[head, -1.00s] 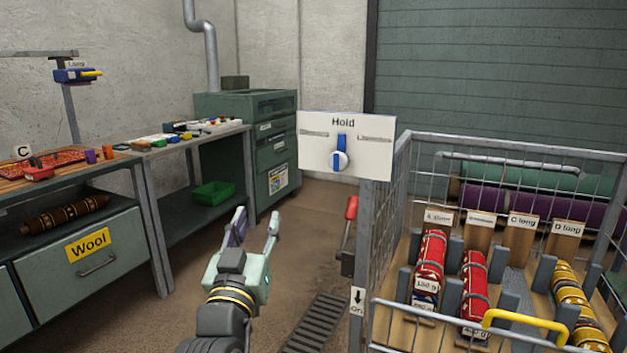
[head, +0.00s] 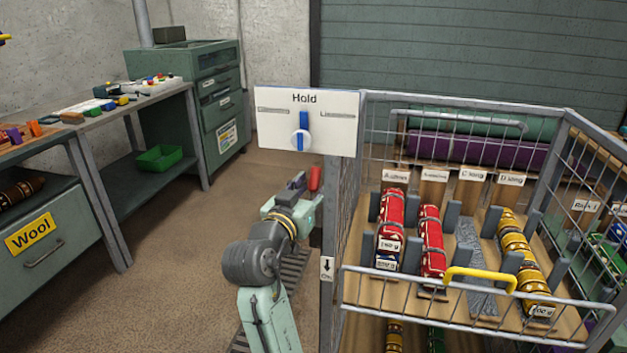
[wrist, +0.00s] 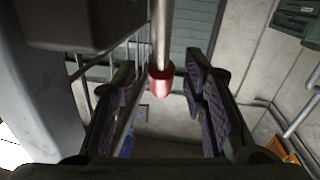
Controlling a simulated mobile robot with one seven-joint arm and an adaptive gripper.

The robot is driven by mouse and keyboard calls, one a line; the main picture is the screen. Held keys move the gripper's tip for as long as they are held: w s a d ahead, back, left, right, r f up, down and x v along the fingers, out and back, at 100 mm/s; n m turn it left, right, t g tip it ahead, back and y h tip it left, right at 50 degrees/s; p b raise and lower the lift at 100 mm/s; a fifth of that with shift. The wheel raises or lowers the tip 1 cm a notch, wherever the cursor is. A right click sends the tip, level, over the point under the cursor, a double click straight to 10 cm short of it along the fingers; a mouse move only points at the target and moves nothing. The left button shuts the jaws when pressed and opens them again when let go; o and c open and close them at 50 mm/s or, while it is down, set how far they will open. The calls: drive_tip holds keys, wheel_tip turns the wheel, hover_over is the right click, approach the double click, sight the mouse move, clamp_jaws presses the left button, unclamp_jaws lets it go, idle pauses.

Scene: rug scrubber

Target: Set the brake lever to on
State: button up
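The brake lever shows its red grip (head: 315,178) on the left side of the wire cart in the head view, standing up; its lower part is mostly hidden. A small label with a down arrow, its word seemingly "On" (head: 327,268), is on the cart post below. My gripper (head: 298,190) is right beside the red grip. In the wrist view, my gripper (wrist: 162,105) is open, with a dark pad on either side. The red grip (wrist: 160,82) and its metal rod appear between the fingers, apart from both pads; how deep it sits between them I cannot tell.
The wire cart (head: 450,283) with rolled rugs stands close on the right. A white "Hold" panel (head: 305,120) with a blue switch is above the lever. A floor grate (head: 292,265) lies below my arm. Workbenches (head: 90,130) are at left, with open floor between.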

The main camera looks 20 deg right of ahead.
drive_tip(key=shift+w+d, duration=0.45)
drive_tip(key=shift+w, duration=0.1)
drive_tip(key=shift+c, duration=0.5)
clamp_jaws()
